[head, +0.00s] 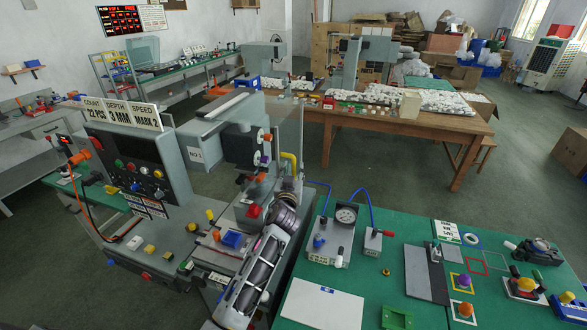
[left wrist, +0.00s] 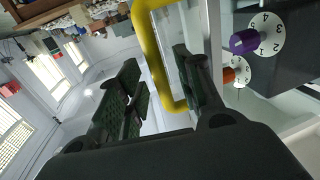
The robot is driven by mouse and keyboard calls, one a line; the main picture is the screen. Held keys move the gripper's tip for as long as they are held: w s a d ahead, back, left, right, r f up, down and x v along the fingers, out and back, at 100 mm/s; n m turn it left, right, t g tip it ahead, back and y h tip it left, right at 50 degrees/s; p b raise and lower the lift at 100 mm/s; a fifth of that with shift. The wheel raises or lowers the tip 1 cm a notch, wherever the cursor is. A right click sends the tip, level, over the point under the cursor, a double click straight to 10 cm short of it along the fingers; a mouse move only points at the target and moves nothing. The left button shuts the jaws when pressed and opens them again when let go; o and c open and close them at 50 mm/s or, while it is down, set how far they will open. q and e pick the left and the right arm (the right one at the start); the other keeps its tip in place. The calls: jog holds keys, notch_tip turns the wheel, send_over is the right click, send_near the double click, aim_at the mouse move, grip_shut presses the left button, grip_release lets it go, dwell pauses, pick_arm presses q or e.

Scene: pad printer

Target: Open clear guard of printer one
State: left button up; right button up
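Printer one (head: 200,155), a grey machine marked NO.1, stands left of centre in the head view. Its clear guard (head: 288,118) is a see-through panel on the printer's right side with a yellow handle (head: 291,162). My left gripper (head: 290,186) is just below the handle, partly hidden by its own wrist. In the left wrist view, the yellow handle (left wrist: 152,50) runs between the two dark fingers of the gripper (left wrist: 157,65). The fingers are apart, with gaps beside the handle; contact is not clear. My right gripper is not in view.
Purple (left wrist: 243,41) and orange (left wrist: 229,75) knobs with numbered dials sit close to the right finger. A green table (head: 390,285) with a gauge block, blue tubes and fixtures stands right of the printer.

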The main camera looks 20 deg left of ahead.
pick_arm(q)
jog(key=shift+w+a, duration=0.15)
jog(key=shift+w, duration=0.7)
jog(key=shift+c, duration=0.3)
grip_shut()
